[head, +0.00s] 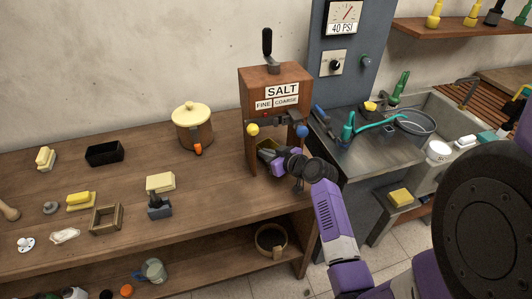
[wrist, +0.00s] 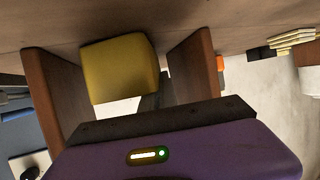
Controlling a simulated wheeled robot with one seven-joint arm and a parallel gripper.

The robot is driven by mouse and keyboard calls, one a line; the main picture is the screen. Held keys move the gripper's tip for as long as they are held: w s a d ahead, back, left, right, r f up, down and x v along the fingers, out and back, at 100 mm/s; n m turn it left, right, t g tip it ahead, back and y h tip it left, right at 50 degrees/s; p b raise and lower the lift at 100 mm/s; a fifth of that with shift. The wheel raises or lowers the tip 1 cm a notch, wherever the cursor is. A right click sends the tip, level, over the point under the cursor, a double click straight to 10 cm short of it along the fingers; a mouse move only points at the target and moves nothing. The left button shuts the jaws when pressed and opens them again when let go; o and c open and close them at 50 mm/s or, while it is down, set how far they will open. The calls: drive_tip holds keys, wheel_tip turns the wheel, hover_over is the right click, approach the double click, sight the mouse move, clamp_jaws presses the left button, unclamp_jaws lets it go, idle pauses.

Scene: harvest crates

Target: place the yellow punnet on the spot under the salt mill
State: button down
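The salt mill (head: 275,95) is a wooden cabinet with a lever on top, a "SALT" label, and a blue and a yellow knob. The yellow punnet (head: 265,146) is inside its lower opening, partly hidden by my gripper (head: 270,154). In the wrist view, which looks inverted, the yellow punnet (wrist: 120,66) is between the mill's two wooden side walls (wrist: 192,65), close to or on the tabletop. One dark grey finger shows beside the punnet; the other is hidden, so I cannot tell whether my gripper grips it. The spot under the mill is not clearly visible.
A tan lidded pot (head: 193,130) stands left of the mill. A black tray (head: 104,153), a square wooden frame (head: 106,219) and small yellow blocks are on the bench's left. A sink counter (head: 375,150) is to the right. The bench front beside the mill is clear.

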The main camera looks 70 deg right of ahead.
drive_tip(key=shift+f, duration=0.1)
drive_tip(key=c, duration=1.6)
unclamp_jaws()
drive_tip(key=shift+c, duration=0.2)
